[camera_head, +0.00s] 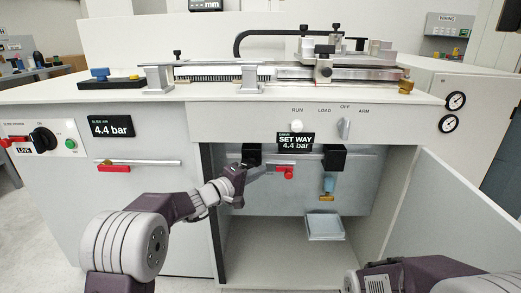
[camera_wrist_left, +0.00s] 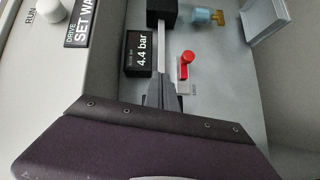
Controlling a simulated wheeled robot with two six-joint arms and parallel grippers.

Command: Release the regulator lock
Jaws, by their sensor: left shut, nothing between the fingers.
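A small red lever (camera_head: 286,172) sits on the grey back panel inside the open cabinet bay. It also shows in the wrist view (camera_wrist_left: 184,66), on a pale plate just right of my fingertips. I cannot tell for sure whether it is the regulator lock. My left gripper (camera_head: 264,170) is shut and empty, reaching into the bay from the left. Its fingertips (camera_wrist_left: 160,88) are left of the red lever and appear apart from it. A small black display (camera_wrist_left: 140,52) reading 4.4 bar is left of the fingertips in the wrist view. My right gripper is out of view.
Black blocks (camera_head: 334,157) flank the panel, with a metal bar (camera_wrist_left: 162,32) by one. A blue and brass fitting (camera_head: 327,188) and a grey tray (camera_head: 325,228) are to the right. The open door (camera_head: 440,215) bounds the bay. The knobs (camera_head: 344,127) sit above.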

